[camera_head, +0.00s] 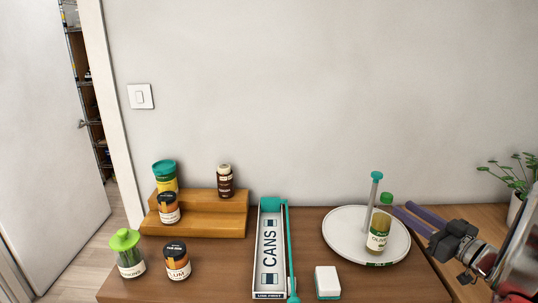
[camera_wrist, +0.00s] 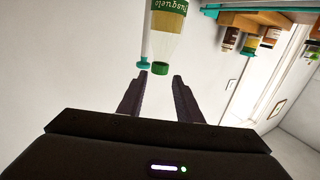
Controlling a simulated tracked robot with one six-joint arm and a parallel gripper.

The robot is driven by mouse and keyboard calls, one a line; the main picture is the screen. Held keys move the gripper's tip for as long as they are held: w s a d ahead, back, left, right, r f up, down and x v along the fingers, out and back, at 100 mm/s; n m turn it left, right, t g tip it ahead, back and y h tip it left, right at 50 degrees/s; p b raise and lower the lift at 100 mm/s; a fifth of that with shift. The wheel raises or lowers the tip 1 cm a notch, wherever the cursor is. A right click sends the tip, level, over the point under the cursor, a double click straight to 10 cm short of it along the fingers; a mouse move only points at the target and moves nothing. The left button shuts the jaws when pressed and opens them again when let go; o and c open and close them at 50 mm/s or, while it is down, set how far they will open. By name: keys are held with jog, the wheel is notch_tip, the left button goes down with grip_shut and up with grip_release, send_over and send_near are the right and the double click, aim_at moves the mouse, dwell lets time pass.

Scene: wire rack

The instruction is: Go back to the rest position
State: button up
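The fingers are open. In the wrist view, the gripper (camera_wrist: 159,75) shows a clear gap between its fingertips. The jar's green lid (camera_wrist: 160,69) appears in that gap, with the jar seemingly just beyond the tips. I see no finger touching it. The jar stands on a round white turntable (camera_head: 340,232).
The turntable has a post with a teal knob (camera_head: 376,175) close to the jar. A CANS rack (camera_head: 268,250) and a white block (camera_head: 327,281) lie to its left. A wooden step shelf (camera_head: 205,222) holds jars. A potted plant (camera_head: 520,178) stands at the far right.

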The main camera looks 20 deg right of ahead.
jog(key=s+d+f+m+g+h, duration=0.7)
jog(key=d+f+g+h, duration=0.3)
jog(key=d, duration=0.3)
jog(key=s+a+r+n+y, duration=0.1)
jog(key=s+a+r+y, duration=0.1)
jog(key=a, duration=1.4)
jog(key=s+a+r+n+g+y, duration=0.1)
jog(key=s+a+r+n+y, duration=0.1)
jog(key=a, duration=1.5)
jog(key=s+a+r+n+g+y, duration=0.1)
jog(key=s+a, duration=0.3)
jog(key=a, duration=1.3)
jog(key=shift+r+n+y, duration=0.45)
jog(key=shift+n+y, duration=0.05)
jog(key=shift+y, duration=0.4)
